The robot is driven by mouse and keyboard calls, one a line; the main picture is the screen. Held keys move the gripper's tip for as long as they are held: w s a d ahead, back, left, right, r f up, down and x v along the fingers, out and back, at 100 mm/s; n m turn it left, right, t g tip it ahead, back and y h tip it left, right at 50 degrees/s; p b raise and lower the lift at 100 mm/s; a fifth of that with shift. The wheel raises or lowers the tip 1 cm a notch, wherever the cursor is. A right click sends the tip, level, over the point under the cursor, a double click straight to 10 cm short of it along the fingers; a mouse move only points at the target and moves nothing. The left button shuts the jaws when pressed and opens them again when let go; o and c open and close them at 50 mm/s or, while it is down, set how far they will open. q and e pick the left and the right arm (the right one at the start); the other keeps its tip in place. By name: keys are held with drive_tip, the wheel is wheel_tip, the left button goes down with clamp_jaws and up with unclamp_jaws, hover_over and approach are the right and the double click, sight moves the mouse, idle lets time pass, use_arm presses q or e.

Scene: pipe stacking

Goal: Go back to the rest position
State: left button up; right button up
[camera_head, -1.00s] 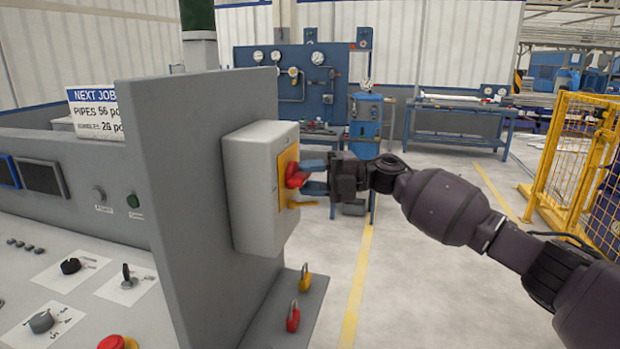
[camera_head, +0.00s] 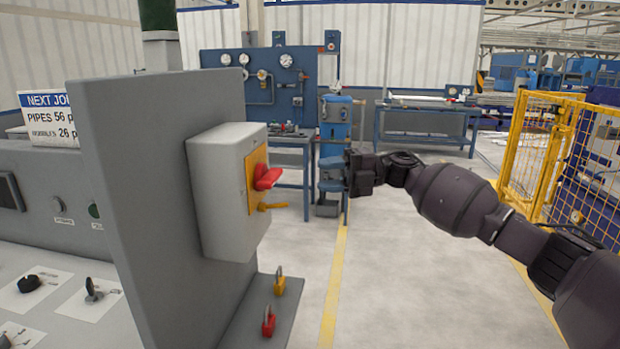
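My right gripper (camera_head: 328,174) is in the middle of the view, its arm coming in from the right. Its two bluish fingers stand apart with nothing between them, against a blue machine behind. A grey switch box (camera_head: 222,192) with a yellow plate is mounted on the grey panel to the left. Its red rotary handle (camera_head: 267,177) faces the gripper, with a clear gap between them. A yellow piece (camera_head: 272,206) sticks out below the handle. My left gripper is not in view.
A red padlock (camera_head: 268,322) and a yellow padlock (camera_head: 279,281) are on the ledge below the box. A control desk (camera_head: 60,290) is at left. A yellow mesh fence (camera_head: 540,160) stands at right. The floor (camera_head: 420,270) between is clear.

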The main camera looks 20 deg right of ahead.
drive_tip(key=shift+d, duration=0.35)
idle(0.3)
drive_tip(key=w+a+r+m+t, duration=0.2)
drive_tip(key=w+r+m+t, duration=0.2)
drive_tip(key=t, duration=0.4)
drive_tip(key=s+a+f+m+t+h, duration=0.1)
drive_tip(key=s+f+m+t+h, duration=0.4)
drive_tip(key=f+m, duration=0.65)
drive_tip(key=s+a+f+m+t+h, duration=0.15)
drive_tip(key=s+f+m+h, duration=0.25)
drive_tip(key=f+m+h, duration=0.75)
drive_tip(key=s+f+m+g, duration=0.3)
drive_tip(key=s+f, duration=1)
drive_tip(key=s, duration=0.2)
drive_tip(key=s+d+f+m+g+h, duration=0.1)
drive_tip(key=s+f+g, duration=0.3)
drive_tip(key=s+f, duration=0.9)
drive_tip(key=s+m, duration=0.1)
drive_tip(key=s, duration=0.1)
drive_tip(key=shift+s+m, duration=0.35)
drive_tip(key=shift+m, duration=0.05)
